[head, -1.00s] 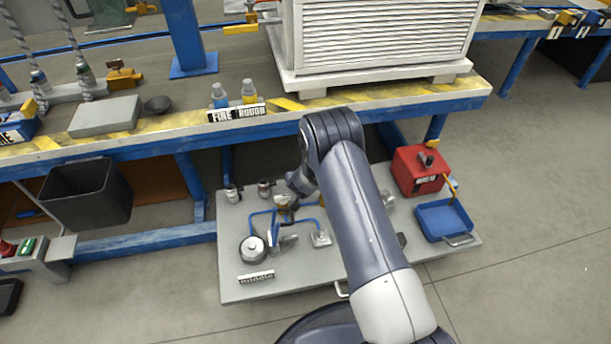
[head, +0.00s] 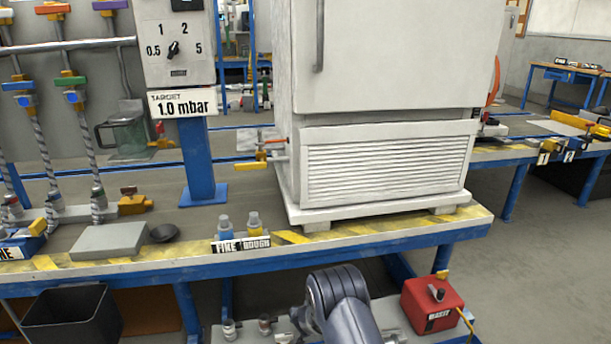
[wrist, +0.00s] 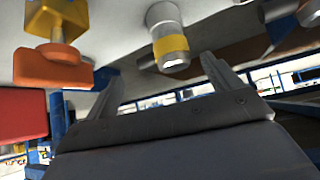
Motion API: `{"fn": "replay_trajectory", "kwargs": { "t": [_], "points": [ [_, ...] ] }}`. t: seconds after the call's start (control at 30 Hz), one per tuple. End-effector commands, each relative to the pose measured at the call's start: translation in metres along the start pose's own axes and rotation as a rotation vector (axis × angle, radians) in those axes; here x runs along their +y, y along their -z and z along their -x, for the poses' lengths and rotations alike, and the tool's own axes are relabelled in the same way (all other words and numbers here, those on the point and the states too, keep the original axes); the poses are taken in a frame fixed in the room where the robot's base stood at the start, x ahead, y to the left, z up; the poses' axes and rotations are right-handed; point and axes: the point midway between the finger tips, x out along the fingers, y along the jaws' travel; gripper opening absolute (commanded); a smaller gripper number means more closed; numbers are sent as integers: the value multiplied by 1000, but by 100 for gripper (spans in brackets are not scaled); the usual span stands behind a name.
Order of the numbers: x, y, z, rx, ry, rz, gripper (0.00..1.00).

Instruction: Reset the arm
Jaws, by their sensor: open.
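My arm (head: 340,300) shows at the bottom of the head view, its upper link and joint in front of the low panel under the bench. My gripper (wrist: 158,76) shows only in the wrist view; its two dark fingers are spread apart with nothing between them. Just past the fingers is a metal cylinder with a yellow band (wrist: 171,45); I cannot tell if they touch it. A yellow and orange fitting (wrist: 55,62) is at the upper left of the wrist view.
The bench with a yellow-striped edge (head: 390,228) runs above the arm, bearing a large white cabinet (head: 390,160) and two small bottles (head: 255,226). A red box (head: 433,305) is right of my arm. A black bin (head: 70,318) is at lower left. Open floor lies right.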

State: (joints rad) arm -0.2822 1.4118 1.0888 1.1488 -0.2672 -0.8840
Motion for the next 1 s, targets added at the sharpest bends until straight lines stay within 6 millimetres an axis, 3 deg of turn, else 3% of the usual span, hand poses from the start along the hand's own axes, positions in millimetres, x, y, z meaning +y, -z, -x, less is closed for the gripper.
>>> {"fn": "replay_trajectory", "kwargs": {
  "t": [0.17, 0.3, 0.5, 1.0],
  "points": [
    [0, -1, -25, 1, 0, -2, 86],
    [0, 19, -6, 2, 1, 0, 86],
    [0, 32, 8, 0, 0, 1, 86],
    [0, 35, 11, 0, 0, 1, 86]
  ]
}}
